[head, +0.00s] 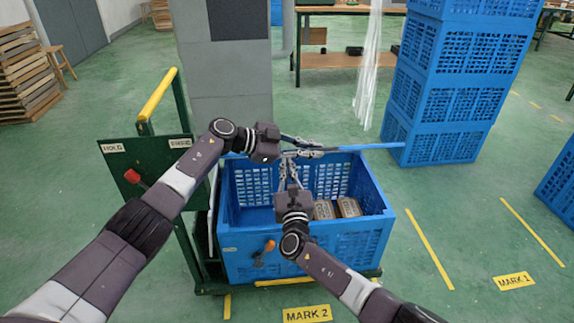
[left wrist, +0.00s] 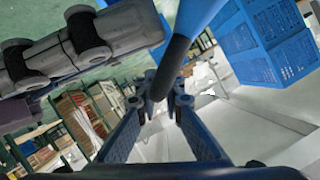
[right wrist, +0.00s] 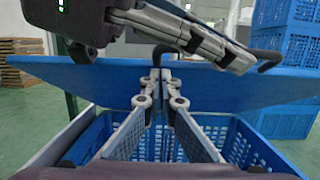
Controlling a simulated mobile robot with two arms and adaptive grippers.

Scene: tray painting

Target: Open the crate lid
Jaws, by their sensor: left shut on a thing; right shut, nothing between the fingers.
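The blue crate (head: 310,262) stands on a green cart, with its inside open to view. Its blue lid (head: 372,147) is raised at the crate's far side and shows nearly edge-on in the head view. In the right wrist view the lid (right wrist: 110,82) spans the picture above the crate (right wrist: 250,150). My left gripper (head: 318,152) is shut on the lid's dark handle (left wrist: 172,62); the handle (right wrist: 268,62) also shows in the right wrist view. My right gripper (head: 291,160) is shut and empty, its tips (right wrist: 156,74) at the lid; contact is unclear.
Small brown-grey boxes (head: 347,207) lie in the crate's right part. An orange-handled item (head: 269,246) is at its front wall. The cart (head: 155,160) has a yellow push bar (head: 158,94) at left. Stacked blue crates (head: 440,140) stand behind right.

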